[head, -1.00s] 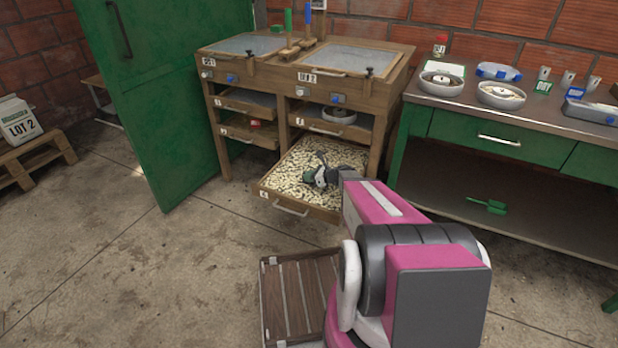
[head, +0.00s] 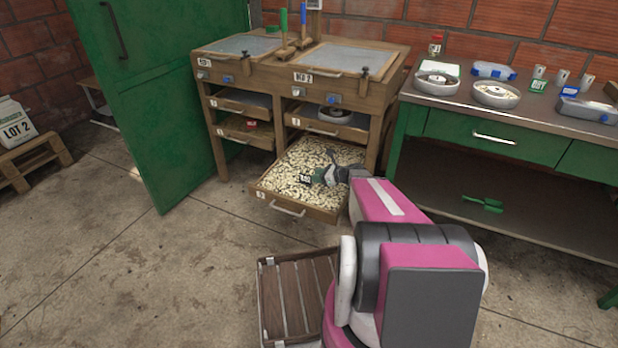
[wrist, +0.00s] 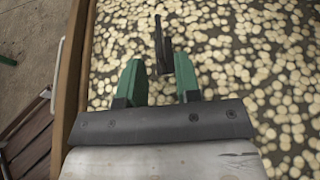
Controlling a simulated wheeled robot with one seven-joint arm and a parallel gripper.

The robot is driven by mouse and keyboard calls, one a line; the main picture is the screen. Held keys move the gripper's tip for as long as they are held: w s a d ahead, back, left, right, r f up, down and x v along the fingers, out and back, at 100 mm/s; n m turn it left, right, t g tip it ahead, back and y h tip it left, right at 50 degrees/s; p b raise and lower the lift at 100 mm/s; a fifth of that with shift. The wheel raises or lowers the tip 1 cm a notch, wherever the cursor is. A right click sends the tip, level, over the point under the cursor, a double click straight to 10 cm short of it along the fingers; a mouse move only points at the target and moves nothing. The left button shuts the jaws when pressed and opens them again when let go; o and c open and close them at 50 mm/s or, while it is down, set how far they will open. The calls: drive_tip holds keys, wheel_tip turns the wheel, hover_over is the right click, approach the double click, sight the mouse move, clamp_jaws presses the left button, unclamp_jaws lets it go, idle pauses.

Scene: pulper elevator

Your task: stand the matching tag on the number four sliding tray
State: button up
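The pulled-out lower right tray (head: 292,206) holds a layer of pale beans and has a small number plate on its front, too small to read surely. A dark tag (head: 305,179) with white marking stands upright on the beans. In the wrist view the tag (wrist: 161,45) shows nearly edge-on, just beyond the fingertips. My gripper (head: 325,176) is low over the tray, right of the tag. Its two green fingers (wrist: 159,72) are apart with nothing clearly between them. Whether the right finger touches the tag I cannot tell.
A red tag (head: 252,124) lies in the tray at left. A slatted wooden crate (head: 268,300) is on the floor in front. The green door (head: 150,110) stands at left.

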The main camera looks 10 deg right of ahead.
drive_tip(key=v, duration=0.5)
drive_tip(key=shift+s+d+r, duration=0.1)
drive_tip(key=shift+s+d, duration=0.05)
drive_tip(key=s+a+r+n+g+h, duration=0.1)
drive_tip(key=s+a+n+g+h, duration=0.1)
drive_tip(key=n, duration=0.4)
drive_tip(key=s+a+r+n+g+h, duration=0.1)
drive_tip(key=s+a+n+g+h, duration=0.1)
drive_tip(key=s+n, duration=0.4)
drive_tip(key=s+a+r+n+g+h, duration=0.1)
drive_tip(key=s+a+n+g+h, duration=0.1)
drive_tip(key=s+a+n+g, duration=0.1)
drive_tip(key=shift+s+a+n, duration=0.25)
drive_tip(key=shift+a+n, duration=0.2)
drive_tip(key=shift+n, duration=0.25)
drive_tip(key=shift+s+a+n, duration=0.3)
drive_tip(key=shift+a+n, duration=0.15)
drive_tip(key=shift+n, duration=0.25)
drive_tip(key=s+r+n+h, duration=0.1)
drive_tip(key=n, duration=0.1)
drive_tip(key=s+r+n+h, duration=0.1)
drive_tip(key=n+h, duration=0.1)
drive_tip(key=n, duration=0.1)
drive_tip(key=s+d+r+n+g+h, duration=0.1)
drive_tip(key=n+h, duration=0.1)
drive_tip(key=shift+s, duration=0.25)
